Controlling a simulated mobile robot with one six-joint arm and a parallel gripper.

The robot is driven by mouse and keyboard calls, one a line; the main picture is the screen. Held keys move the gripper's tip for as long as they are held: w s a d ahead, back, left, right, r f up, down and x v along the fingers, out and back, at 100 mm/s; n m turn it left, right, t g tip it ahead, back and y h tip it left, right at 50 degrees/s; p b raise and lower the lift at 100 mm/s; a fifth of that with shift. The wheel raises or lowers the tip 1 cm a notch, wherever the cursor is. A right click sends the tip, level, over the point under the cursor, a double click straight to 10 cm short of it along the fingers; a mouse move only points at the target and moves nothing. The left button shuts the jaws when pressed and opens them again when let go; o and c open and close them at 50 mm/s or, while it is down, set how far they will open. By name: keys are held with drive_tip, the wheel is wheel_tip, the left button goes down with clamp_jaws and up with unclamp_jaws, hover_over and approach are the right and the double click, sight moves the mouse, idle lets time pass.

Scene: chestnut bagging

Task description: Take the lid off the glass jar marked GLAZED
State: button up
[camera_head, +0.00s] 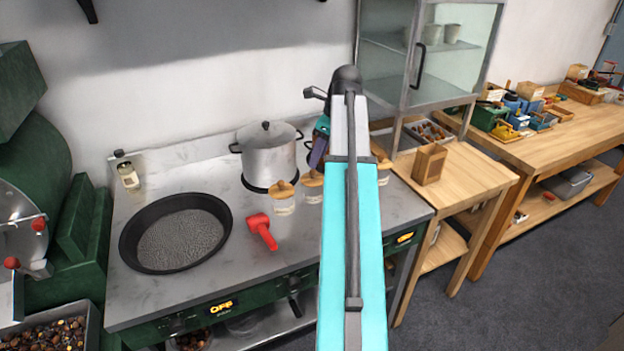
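Small glass jars with round wooden lids stand in a row on the steel stove top. The left jar (284,206) and the middle jar (312,194) show left of my arm. Another wooden lid (381,160) shows just right of the arm. No label can be read, so I cannot tell which jar is marked GLAZED. My gripper (318,152) is mostly hidden behind my teal arm. Only a dark purple part shows, behind the middle jar. I cannot see its fingertips or whether it touches a lid.
A steel pot (266,152) stands behind the jars. A red-handled tool (262,230) lies in front of them. A wide black pan (176,232) sits at left. A wooden block (430,163) stands on the side table. A glass cabinet (428,62) rises behind.

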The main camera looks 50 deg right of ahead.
drive_tip(key=shift+f, duration=0.15)
drive_tip(key=shift+p+x, duration=0.8)
drive_tip(key=shift+x, duration=1.65)
drive_tip(key=shift+w+d, duration=0.1)
clamp_jaws()
drive_tip(key=shift+r+b, duration=0.55)
drive_tip(key=shift+r, duration=1.2)
drive_tip(key=s+d+r+b, duration=0.1)
drive_tip(key=s+b, duration=0.2)
drive_tip(key=s, duration=1.3)
drive_tip(key=shift+d+r, duration=0.15)
drive_tip(key=shift+r, duration=0.1)
